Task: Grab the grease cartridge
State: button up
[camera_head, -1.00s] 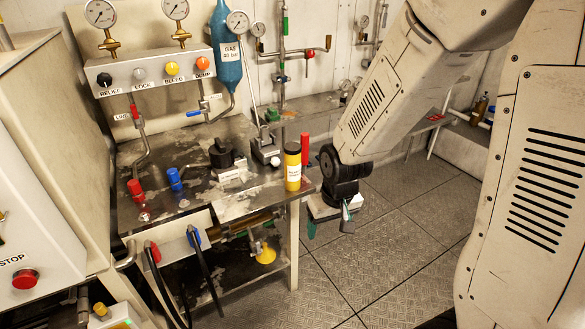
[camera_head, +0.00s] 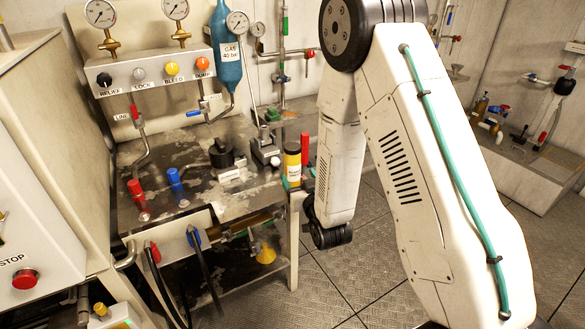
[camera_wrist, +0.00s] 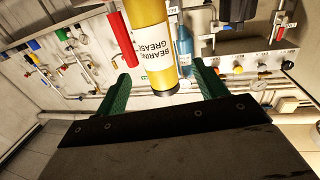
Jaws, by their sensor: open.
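The grease cartridge (camera_head: 292,166) is a yellow cylinder with a black cap and a white label. It stands upright at the right front corner of the metal bench. In the wrist view the cartridge (camera_wrist: 146,20) shows its "BEARING GREASE" label and a black end. My gripper (camera_wrist: 160,76) is open, with its green fingers on either side of the cartridge's black end in the picture. I see no clear contact. In the head view my gripper (camera_head: 299,180) is at the bench corner beside the cartridge, mostly hidden by my arm.
A red cylinder (camera_head: 305,147) stands close behind the cartridge and also shows left of it in the wrist view (camera_wrist: 121,40). The bench (camera_head: 208,203) carries a black round part (camera_head: 221,154) and red and blue valves. Floor is open at the bench's right.

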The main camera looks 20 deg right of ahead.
aim_at(295, 169)
jog(key=w, duration=0.7)
jog(key=shift+w+d+f, duration=0.1)
jog(key=shift+w, duration=0.2)
jog(key=c, duration=1.3)
